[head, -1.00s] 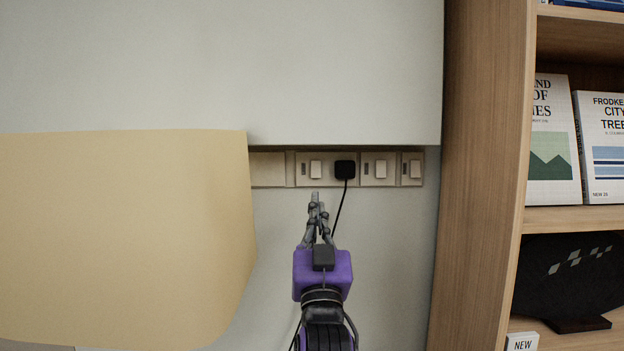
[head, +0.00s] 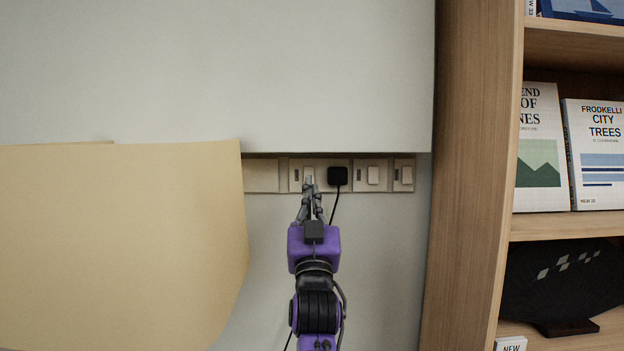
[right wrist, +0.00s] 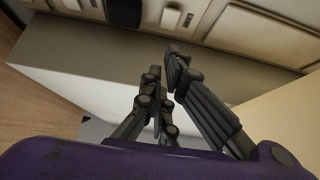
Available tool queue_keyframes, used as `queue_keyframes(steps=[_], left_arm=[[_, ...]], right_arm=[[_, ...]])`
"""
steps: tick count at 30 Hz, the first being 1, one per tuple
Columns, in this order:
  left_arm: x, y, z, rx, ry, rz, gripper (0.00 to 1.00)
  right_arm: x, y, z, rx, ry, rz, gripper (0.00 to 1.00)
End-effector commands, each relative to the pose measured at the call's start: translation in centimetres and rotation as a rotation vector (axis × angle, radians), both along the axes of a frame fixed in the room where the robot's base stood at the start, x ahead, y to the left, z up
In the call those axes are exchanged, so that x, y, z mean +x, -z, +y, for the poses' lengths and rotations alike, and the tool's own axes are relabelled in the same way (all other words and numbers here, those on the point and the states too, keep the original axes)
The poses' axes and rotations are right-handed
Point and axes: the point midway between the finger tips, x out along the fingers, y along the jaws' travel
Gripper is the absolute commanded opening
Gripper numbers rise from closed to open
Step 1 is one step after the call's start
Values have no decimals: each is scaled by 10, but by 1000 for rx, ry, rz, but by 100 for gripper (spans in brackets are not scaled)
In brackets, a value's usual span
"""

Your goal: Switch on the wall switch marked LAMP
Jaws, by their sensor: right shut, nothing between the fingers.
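A row of pale wall switch plates (head: 262,176) runs along a recessed strip. A left switch (head: 308,172), a middle switch (head: 373,175) and a right switch (head: 407,175) each have a small dark label beside them, too small to read. I cannot tell which is marked LAMP. My right gripper (head: 309,184) is shut and empty, its tips in front of the lower part of the left switch. In the right wrist view, the left switch (right wrist: 171,18) lies just beyond the fingertips (right wrist: 164,62); contact cannot be told. My left gripper is out of view.
A black plug (head: 337,175) with a hanging cord sits right beside the left switch. A large tan panel (head: 110,250) fills the lower left. A wooden bookshelf (head: 475,150) stands at the right. The strip is recessed beneath a wall overhang (head: 300,140).

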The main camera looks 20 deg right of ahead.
Motion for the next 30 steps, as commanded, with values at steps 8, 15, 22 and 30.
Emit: queue_keyframes(steps=[8, 15, 22, 30], left_arm=[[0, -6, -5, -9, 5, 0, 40], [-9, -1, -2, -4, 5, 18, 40], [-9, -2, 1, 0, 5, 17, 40], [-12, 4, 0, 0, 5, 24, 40]], right_arm=[[46, -25, -13, -2, 1, 0, 0], [67, -19, -19, 0, 1, 1, 0], [69, -19, -20, 0, 1, -1, 0], [73, -12, -20, -7, 1, -13, 0]])
